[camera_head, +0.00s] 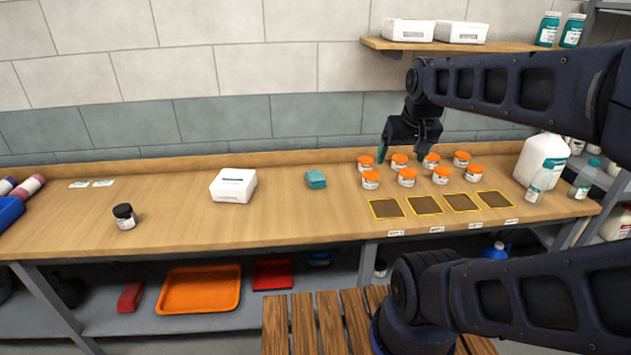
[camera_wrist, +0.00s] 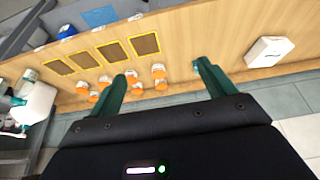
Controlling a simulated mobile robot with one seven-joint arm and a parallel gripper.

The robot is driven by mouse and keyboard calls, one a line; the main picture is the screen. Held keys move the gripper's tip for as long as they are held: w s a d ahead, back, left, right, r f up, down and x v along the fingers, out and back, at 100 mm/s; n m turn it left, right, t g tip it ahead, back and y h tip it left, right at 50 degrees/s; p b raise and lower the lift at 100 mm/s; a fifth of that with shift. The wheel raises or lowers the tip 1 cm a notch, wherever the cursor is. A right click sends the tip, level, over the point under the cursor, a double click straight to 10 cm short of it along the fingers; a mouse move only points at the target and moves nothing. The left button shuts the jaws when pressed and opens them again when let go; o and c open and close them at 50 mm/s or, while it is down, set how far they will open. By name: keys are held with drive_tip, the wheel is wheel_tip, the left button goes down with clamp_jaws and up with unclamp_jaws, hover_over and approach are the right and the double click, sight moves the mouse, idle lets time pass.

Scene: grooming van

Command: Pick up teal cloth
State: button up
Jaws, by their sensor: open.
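The teal cloth (camera_head: 316,179) is a small folded block lying on the wooden counter, between the white box and the orange-lidded jars. In the wrist view only a sliver of the cloth (camera_wrist: 196,66) shows beside the right finger, which hides the rest. My gripper (camera_head: 402,153) is above the back of the counter, over the jars, to the right of the cloth and apart from it. Its two teal fingers are spread with nothing between them, as the wrist view also shows at my gripper (camera_wrist: 161,70).
Several orange-lidded jars (camera_head: 407,177) stand right of the cloth, behind yellow-edged brown squares (camera_head: 460,203). A white box (camera_head: 233,185) is left of the cloth, and a black-lidded jar (camera_head: 125,217) is farther left. A large white jug (camera_head: 541,160) stands at right. Counter in front of the cloth is clear.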

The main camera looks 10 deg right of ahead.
drive_tip(key=shift+o, duration=1.3)
drive_tip(key=shift+w, duration=0.1)
